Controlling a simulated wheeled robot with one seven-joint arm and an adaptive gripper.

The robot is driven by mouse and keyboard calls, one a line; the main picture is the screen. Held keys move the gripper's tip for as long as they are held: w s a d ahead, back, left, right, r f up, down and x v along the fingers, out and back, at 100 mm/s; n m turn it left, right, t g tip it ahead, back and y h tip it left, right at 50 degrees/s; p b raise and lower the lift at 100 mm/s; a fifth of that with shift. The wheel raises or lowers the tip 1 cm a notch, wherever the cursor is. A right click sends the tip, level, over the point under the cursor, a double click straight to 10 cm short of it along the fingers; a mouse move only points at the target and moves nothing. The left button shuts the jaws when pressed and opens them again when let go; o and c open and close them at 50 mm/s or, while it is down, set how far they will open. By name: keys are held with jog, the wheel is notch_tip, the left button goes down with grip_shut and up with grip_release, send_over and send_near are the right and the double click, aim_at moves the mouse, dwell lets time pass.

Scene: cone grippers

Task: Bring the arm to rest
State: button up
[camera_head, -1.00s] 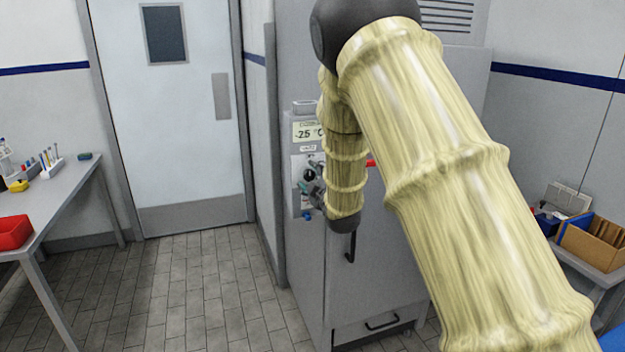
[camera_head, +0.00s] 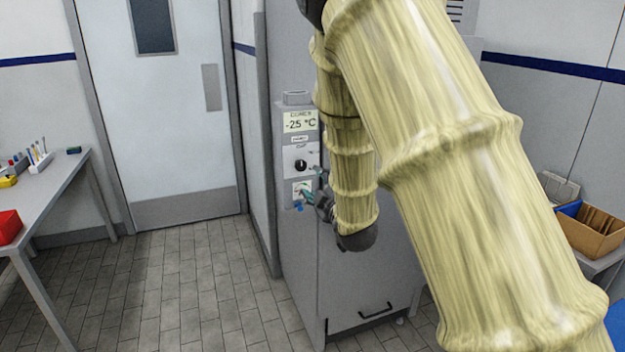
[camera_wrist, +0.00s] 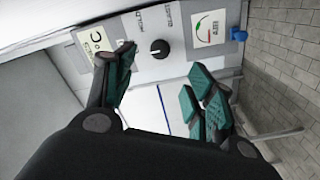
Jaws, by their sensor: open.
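My gripper (camera_head: 312,190) is at the end of my pale yellow-sleeved arm, in front of the left side of a grey cabinet's front. In the wrist view my gripper (camera_wrist: 160,92) shows its two teal-padded fingers spread apart, with nothing between them. My forearm hides much of the cabinet front.
A table (camera_head: 62,180) with a red bin (camera_head: 9,227) stands at the left. A closed door (camera_head: 160,110) is at the back. A cardboard box (camera_head: 590,232) sits on a surface at the right. The tiled floor (camera_head: 190,285) between table and cabinet is clear.

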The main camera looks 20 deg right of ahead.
jog(key=shift+s, duration=0.5)
jog(key=s+f+m+g, duration=0.25)
jog(key=s+f, duration=0.35)
jog(key=f, duration=0.5)
jog(key=s+a+f+m+g+h, duration=0.1)
jog(key=s+f+m+g, duration=0.15)
jog(key=s+f, duration=0.6)
jog(key=s+f+m+g, duration=0.2)
jog(key=s+f+g, duration=0.15)
jog(key=f, duration=1.05)
jog(key=s+a+f+m+g, duration=0.1)
jog(key=s+f, duration=0.4)
jog(key=s, duration=0.6)
jog(key=s+a+f+m+g, duration=0.1)
jog(key=s+f+m+g, duration=0.2)
jog(key=s, duration=0.7)
jog(key=s+a+f+m+g, duration=0.2)
jog(key=s+f+g, duration=0.3)
jog(key=s+f, duration=0.3)
jog(key=s, duration=0.3)
jog(key=shift+s+f, duration=0.35)
jog(key=shift+f, duration=0.05)
